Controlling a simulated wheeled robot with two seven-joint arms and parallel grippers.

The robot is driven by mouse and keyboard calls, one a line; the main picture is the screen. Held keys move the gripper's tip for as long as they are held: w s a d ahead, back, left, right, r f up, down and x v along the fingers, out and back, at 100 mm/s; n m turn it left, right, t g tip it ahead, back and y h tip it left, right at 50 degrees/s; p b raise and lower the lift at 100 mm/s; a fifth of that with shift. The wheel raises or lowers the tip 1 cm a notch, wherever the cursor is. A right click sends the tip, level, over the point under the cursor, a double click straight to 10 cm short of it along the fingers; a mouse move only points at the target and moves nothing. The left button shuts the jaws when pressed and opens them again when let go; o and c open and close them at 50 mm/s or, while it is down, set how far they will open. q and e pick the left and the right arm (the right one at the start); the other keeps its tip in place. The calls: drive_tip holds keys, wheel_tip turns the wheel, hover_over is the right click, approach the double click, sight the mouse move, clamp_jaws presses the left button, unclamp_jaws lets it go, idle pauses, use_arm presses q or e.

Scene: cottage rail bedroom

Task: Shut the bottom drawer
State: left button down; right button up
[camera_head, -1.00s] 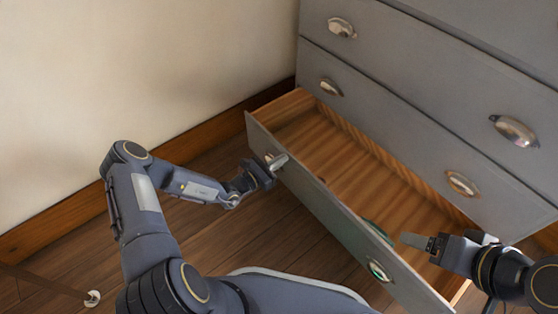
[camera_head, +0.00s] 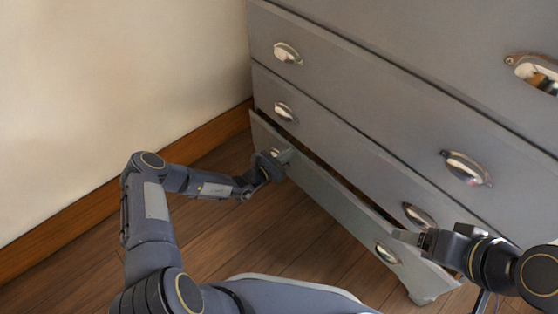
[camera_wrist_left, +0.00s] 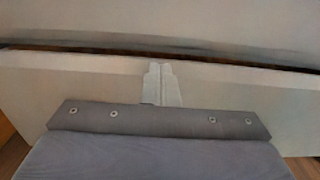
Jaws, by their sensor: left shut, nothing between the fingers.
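The bottom drawer (camera_head: 335,205) of the grey dresser is nearly shut, with a narrow dark gap left along its top edge. Its front also shows in the left wrist view (camera_wrist_left: 225,100), with the dark gap above it. My left gripper (camera_head: 285,157) is shut and empty, at the left end of the drawer front beside the left cup handle (camera_head: 274,152). Its closed fingertips (camera_wrist_left: 161,84) lie against or just before the front. My right gripper (camera_head: 405,238) is near the right end, close above the right cup handle (camera_head: 387,252); its finger opening is unclear.
The dresser's upper drawers (camera_head: 375,107) are closed, with metal cup handles (camera_head: 467,168). A cream wall (camera_head: 110,90) with a wooden baseboard (camera_head: 100,215) runs along the left. The wooden floor (camera_head: 300,245) before the dresser is clear.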

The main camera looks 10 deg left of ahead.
use_arm(q)
drive_tip(key=x, duration=0.3)
drive_tip(key=shift+w+r, duration=0.1)
drive_tip(key=shift+w, duration=0.05)
use_arm(e)
drive_tip(key=shift+f, duration=0.35)
use_arm(q)
drive_tip(key=shift+r, duration=0.1)
use_arm(e)
drive_tip(key=shift+s, duration=0.1)
